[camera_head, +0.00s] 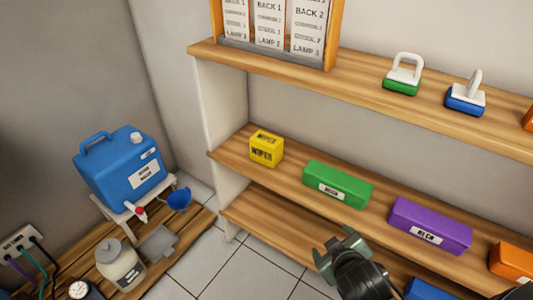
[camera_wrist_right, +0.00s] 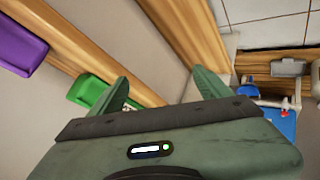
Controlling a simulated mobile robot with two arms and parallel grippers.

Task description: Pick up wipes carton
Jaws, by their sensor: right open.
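The wipes carton (camera_head: 266,149) is a small yellow box marked "WIPES". It stands at the left end of the middle wooden shelf in the head view. I cannot make it out in the right wrist view. My right gripper (camera_head: 336,248) is in front of the shelves, below and to the right of the carton and apart from it. Its two green fingers are spread and empty, as the right wrist view (camera_wrist_right: 160,78) also shows. My left gripper is not in view.
A green box (camera_head: 338,185) stands right of the carton on the same shelf (camera_head: 291,171), then a purple box (camera_head: 430,226) and an orange one (camera_head: 512,262). The upper shelf (camera_head: 340,88) overhangs them. A blue water container (camera_head: 122,170) stands at left.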

